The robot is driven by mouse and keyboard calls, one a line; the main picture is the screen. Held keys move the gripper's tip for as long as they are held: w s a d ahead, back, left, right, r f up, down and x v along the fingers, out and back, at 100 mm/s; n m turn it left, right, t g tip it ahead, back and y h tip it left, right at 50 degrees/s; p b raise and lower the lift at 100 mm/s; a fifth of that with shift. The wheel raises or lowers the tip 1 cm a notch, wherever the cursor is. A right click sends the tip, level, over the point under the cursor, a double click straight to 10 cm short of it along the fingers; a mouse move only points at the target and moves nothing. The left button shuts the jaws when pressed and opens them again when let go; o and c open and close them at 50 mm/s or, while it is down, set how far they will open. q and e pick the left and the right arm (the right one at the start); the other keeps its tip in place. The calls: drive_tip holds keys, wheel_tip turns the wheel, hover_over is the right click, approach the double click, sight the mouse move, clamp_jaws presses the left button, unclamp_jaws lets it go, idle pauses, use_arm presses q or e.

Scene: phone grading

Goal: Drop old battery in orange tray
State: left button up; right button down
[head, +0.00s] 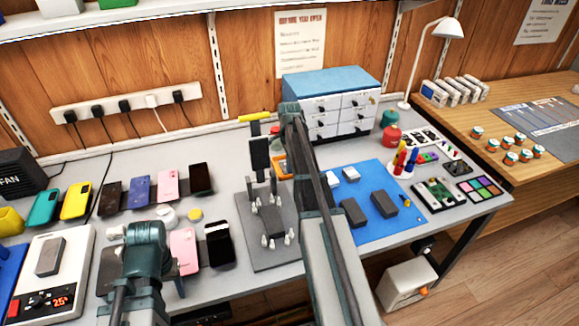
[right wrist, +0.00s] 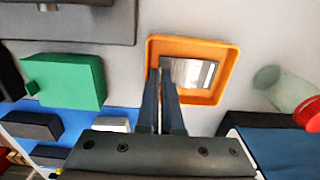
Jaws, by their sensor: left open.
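The orange tray (right wrist: 233,75) is a shallow square dish in the right wrist view. In the head view, the tray (head: 278,160) shows only in part behind my right arm. A silver, labelled rectangular battery (right wrist: 195,73) appears inside the tray, its face visible. My right gripper (right wrist: 160,72) is over the tray's left side, its fingers close together with a narrow gap. The fingertips overlap the battery's left edge, and whether they grip it is unclear. My left gripper (head: 172,270) is low at the front left, mostly hidden by its own wrist, away from the tray.
A grey stand base (head: 258,255) with a device stands left of my right arm. A blue mat (head: 395,228) with dark blocks lies to its right. A drawer cabinet (head: 335,104) stands behind. A green block (right wrist: 70,80) is left of the tray in the right wrist view.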

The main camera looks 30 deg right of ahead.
use_arm(q)
drive_tip(key=shift+f, duration=0.1)
use_arm(e)
drive_tip(key=c, duration=1.5)
unclamp_jaws()
drive_tip(key=shift+f, duration=0.1)
drive_tip(key=shift+c, duration=0.2)
drive_tip(key=o, duration=0.5)
drive_tip(key=shift+o, duration=0.2)
drive_tip(key=shift+s, duration=0.1)
drive_tip(key=shift+c, duration=0.4)
drive_tip(key=shift+o, duration=0.5)
use_arm(q)
drive_tip(key=shift+w+r, duration=0.1)
drive_tip(key=shift+r, duration=0.1)
use_arm(e)
drive_tip(key=shift+o, duration=0.3)
use_arm(q)
drive_tip(key=shift+r+p, duration=0.1)
drive_tip(key=shift+p, duration=0.25)
use_arm(e)
drive_tip(key=shift+r, duration=0.2)
